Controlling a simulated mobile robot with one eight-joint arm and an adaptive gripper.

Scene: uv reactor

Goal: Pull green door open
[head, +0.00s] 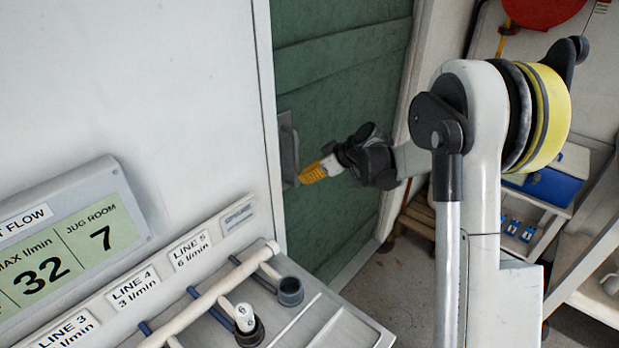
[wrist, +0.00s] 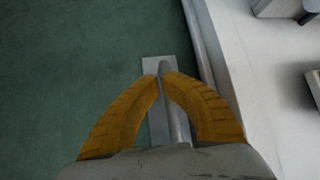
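The green door (head: 340,90) has horizontal ridges and stands in a pale frame; it looks closed. It fills the left of the wrist view (wrist: 70,60). Its grey metal handle (head: 288,148) sits on a plate near the door's left edge. In the wrist view, the handle (wrist: 163,66) runs between my fingers. My gripper (head: 302,178) has yellow ribbed fingers and reaches the handle from the right. In the wrist view, my gripper's tips (wrist: 161,77) close in on both sides of the handle bar with hardly any gap. The finger bases hide the handle's near end.
A white panel with a flow display (head: 75,240) and a line rack (head: 265,300) with tubes stands left of the door, close below my gripper. A blue box (head: 548,186) sits on shelving at the right. Grey floor (head: 385,285) is open before the door.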

